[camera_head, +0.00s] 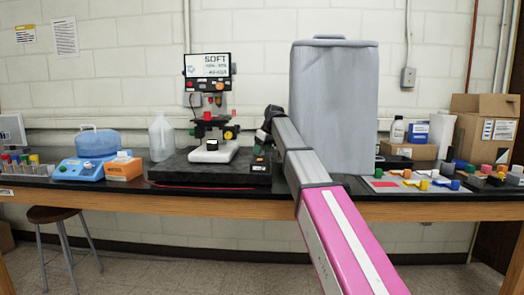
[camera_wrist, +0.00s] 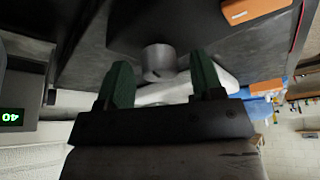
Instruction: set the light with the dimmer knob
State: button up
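The grey cylindrical dimmer knob (camera_wrist: 158,62) shows in the wrist view, between and beyond the two green fingertips of my gripper (camera_wrist: 160,80). The fingers are apart, with a visible gap on each side of the knob. I cannot tell how far the fingertips reach along it. The white base of the microscope (camera_wrist: 180,92) lies behind. A small green display (camera_wrist: 11,117) at the left edge reads 40, upside down. In the head view the microscope (camera_head: 212,152) stands on a black slab, with my gripper (camera_head: 262,142) just right of it; the knob cannot be made out there.
The black slab (camera_head: 190,172) lies on the bench. A tall grey covered object (camera_head: 333,95) stands close behind my arm. A plastic jug (camera_head: 161,138), a blue device (camera_head: 82,170) and an orange box (camera_head: 124,168) stand left. Coloured parts on a mat (camera_head: 410,186) lie right.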

jog(key=shift+r, duration=0.5)
notch_tip(320, 180, up, 3)
jog(key=shift+f, duration=0.1)
jog(key=s+a+r, duration=0.7)
jog(key=s+a, duration=0.1)
jog(key=shift+s, duration=0.3)
